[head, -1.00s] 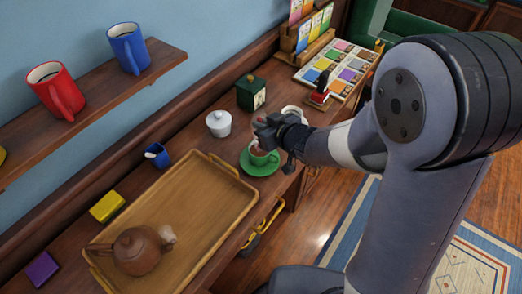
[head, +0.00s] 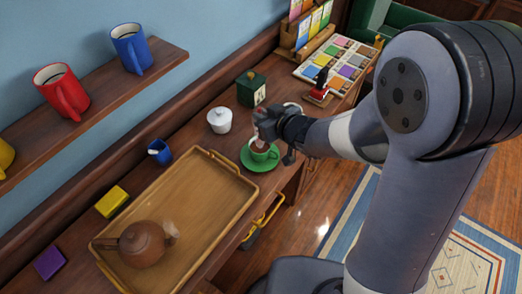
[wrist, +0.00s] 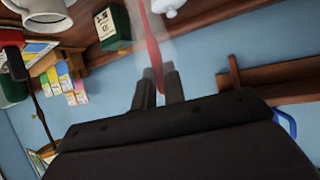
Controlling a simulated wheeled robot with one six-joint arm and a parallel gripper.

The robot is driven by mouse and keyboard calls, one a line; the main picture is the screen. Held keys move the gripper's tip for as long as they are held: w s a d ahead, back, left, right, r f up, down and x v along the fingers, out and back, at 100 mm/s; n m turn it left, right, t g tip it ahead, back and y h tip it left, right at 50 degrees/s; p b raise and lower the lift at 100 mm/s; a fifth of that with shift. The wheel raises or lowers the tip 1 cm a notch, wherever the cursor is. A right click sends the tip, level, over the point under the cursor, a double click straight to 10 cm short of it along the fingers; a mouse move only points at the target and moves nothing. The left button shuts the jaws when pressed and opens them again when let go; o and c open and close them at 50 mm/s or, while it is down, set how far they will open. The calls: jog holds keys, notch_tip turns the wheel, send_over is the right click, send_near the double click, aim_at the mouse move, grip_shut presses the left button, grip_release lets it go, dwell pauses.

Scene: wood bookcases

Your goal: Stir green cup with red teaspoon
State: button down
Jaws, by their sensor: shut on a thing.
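The green cup (head: 262,153), with brown liquid in it, stands on a green saucer (head: 249,164) beside the tray's far right corner. My gripper (head: 263,131) is just above and behind the cup in the head view. In the wrist view my gripper (wrist: 158,84) is shut on the red teaspoon (wrist: 152,38), which runs from between the fingers to the top edge. The teaspoon cannot be made out in the head view, so I cannot tell whether its tip is in the liquid. The green cup is not clearly visible in the wrist view.
A wooden tray (head: 190,160) with a brown teapot (head: 141,243) lies left of the saucer. A white lidded pot (head: 219,120) and a dark green box (head: 251,89) stand behind. A white cup (wrist: 48,14) and a red-handled stamp (head: 320,84) are close to my gripper's right.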

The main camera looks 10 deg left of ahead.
notch_tip(320, 180, up, 5)
jog(key=p, duration=0.4)
jog(key=shift+p, duration=0.3)
